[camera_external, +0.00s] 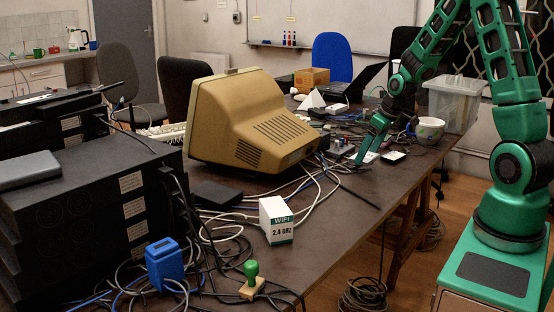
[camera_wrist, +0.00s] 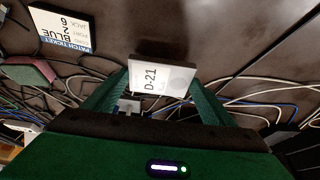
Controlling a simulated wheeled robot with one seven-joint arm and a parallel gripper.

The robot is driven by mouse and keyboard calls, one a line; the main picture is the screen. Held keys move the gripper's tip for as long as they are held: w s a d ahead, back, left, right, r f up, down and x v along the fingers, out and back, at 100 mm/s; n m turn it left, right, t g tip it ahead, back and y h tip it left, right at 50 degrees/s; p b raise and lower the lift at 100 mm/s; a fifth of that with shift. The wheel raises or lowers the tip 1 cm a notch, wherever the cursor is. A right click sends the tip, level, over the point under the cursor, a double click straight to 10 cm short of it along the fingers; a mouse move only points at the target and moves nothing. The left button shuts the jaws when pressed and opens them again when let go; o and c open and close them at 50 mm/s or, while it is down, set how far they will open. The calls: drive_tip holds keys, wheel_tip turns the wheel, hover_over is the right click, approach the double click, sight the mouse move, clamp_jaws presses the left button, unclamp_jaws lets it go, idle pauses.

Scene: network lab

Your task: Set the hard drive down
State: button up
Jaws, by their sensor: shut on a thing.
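My gripper (camera_wrist: 160,90) is shut on the hard drive (camera_wrist: 160,78), a pale grey slab marked "D-21", held between its two green fingers in the wrist view. A dark shadow lies on the table just beyond the drive; I cannot tell whether the drive touches the table. In the external view my gripper (camera_external: 370,142) is low over the far right part of the table (camera_external: 340,215), right of the beige monitor. A small pale shape at its fingertips (camera_external: 367,157) seems to be the drive, partly hidden.
A black-edged "Patch Ticket" card (camera_wrist: 64,30) lies near the drive. Loose cables (camera_wrist: 255,88) run around the gripper. The beige monitor (camera_external: 250,120), a cup (camera_external: 430,130) and a clear bin (camera_external: 455,103) stand nearby. Bare tabletop shows toward the front right edge.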

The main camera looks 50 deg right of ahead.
sight(370, 157)
drive_tip(key=shift+f, duration=1.8)
drive_tip(key=shift+f, duration=0.1)
drive_tip(key=o, duration=1.2)
drive_tip(key=v, duration=1.1)
drive_tip(key=s+a+r+m+g, duration=0.1)
drive_tip(key=s+a+r+m, duration=0.1)
drive_tip(key=s, duration=0.7)
drive_tip(key=s+a+r+m+g, duration=0.2)
drive_tip(key=s+a+r, duration=0.1)
drive_tip(key=s, duration=0.6)
drive_tip(key=s+a+r+m+g, duration=0.1)
drive_tip(key=s+a+r+m, duration=0.1)
drive_tip(key=s, duration=0.8)
drive_tip(key=shift+a+r+g, duration=0.35)
drive_tip(key=shift+r+g, duration=0.05)
drive_tip(key=shift+r, duration=0.4)
